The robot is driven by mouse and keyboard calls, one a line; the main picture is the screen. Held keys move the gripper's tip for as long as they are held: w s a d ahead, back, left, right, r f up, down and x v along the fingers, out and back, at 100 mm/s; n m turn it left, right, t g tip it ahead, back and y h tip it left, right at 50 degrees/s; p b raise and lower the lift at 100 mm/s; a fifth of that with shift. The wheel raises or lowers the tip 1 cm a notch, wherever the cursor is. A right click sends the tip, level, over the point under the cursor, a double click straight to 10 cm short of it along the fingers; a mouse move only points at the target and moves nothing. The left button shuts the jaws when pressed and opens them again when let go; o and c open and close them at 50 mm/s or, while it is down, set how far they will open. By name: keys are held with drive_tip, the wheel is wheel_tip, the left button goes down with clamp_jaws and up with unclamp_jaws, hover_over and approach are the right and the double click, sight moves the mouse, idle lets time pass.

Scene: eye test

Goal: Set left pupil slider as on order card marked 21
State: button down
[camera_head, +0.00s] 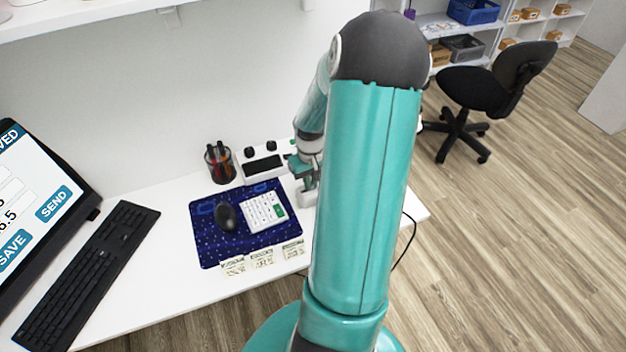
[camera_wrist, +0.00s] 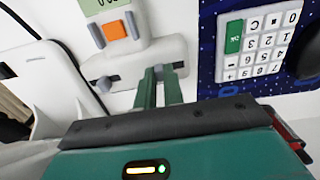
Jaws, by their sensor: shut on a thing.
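A white instrument (camera_wrist: 125,60) with a green display (camera_wrist: 103,5), an orange button (camera_wrist: 115,31) and small grey knobs is in the wrist view. My gripper (camera_wrist: 159,72) is shut on a small grey slider knob at the instrument's base. Another grey knob (camera_wrist: 105,84) stands apart at the base, to the left in this view. I cannot tell which slider is the left pupil one. In the head view my gripper (camera_head: 307,188) is at the instrument, mostly hidden by my arm. Several order cards (camera_head: 262,258) lie along the desk's front edge; their marks are too small to read.
A blue mat (camera_head: 210,240) holds a white keypad (camera_head: 262,212) and a black mouse (camera_head: 226,216). A pen cup (camera_head: 219,162) and a white device with a dark screen (camera_head: 263,165) stand behind. A keyboard (camera_head: 90,275) and monitor (camera_head: 30,200) are left.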

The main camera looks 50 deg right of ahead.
drive_tip(key=c, duration=1.5)
unclamp_jaws()
drive_tip(key=shift+r, duration=0.1)
wheel_tip(320, 180, up, 14)
drive_tip(key=shift+f, duration=0.2)
